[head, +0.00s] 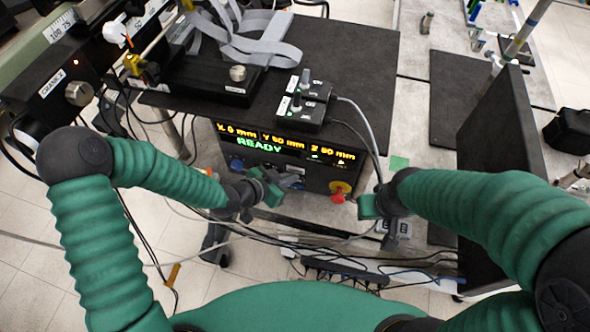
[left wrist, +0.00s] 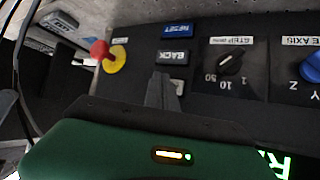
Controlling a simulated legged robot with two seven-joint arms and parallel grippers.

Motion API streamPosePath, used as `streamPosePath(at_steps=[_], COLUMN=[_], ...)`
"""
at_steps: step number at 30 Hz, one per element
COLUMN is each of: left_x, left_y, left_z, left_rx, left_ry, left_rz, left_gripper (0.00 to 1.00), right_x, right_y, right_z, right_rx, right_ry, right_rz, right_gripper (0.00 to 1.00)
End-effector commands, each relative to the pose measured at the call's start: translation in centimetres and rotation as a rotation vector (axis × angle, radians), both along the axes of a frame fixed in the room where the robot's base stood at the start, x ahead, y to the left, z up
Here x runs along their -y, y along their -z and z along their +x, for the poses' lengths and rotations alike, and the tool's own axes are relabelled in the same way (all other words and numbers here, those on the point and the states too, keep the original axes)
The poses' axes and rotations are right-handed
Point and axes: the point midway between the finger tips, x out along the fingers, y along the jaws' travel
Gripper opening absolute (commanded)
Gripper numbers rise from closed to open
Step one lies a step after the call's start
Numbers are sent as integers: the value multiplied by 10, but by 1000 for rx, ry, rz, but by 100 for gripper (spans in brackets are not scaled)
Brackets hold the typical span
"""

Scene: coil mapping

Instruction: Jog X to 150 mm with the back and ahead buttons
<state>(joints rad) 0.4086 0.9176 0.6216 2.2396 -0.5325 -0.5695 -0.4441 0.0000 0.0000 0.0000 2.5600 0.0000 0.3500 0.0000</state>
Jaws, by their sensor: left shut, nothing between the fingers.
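The control box (head: 290,162) has a lit display (head: 285,143) reading X 0 mm, Y 50 mm, Z 50 mm and READY. My left gripper (head: 291,181) is shut and empty, in front of the box's lower panel. In the left wrist view its narrow dark finger (left wrist: 160,92) is just below the BACK button (left wrist: 173,58) in the picture; I cannot tell whether it touches the panel. A RESET button (left wrist: 177,30), step knob (left wrist: 230,63) and blue axis knob (left wrist: 311,68) also show. I cannot make out an ahead button. My right gripper (head: 390,235) hangs right of the box, its jaw state unclear.
A red stop button on yellow (head: 340,190) sits at the panel's right end; it also shows in the left wrist view (left wrist: 105,52). A small box with knobs (head: 303,105) stands on the black table (head: 365,60). Cables hang below. A dark upright panel (head: 500,150) stands at right.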

Motion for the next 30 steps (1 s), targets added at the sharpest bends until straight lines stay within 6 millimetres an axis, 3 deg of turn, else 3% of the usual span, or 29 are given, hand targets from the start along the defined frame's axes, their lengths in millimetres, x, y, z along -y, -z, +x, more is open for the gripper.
streamPosePath(at_steps=[20, 30], left_x=[2, -3], left_y=[0, 0], left_z=[4, -10], left_rx=[0, 0], left_ry=[1, 0], left_rz=[0, 0], left_gripper=[0, 0], right_x=[0, 0], right_y=[0, -1], right_z=[0, 0], right_rx=[0, 0], right_ry=[0, 0], right_rz=[0, 0], right_gripper=[34, 34])
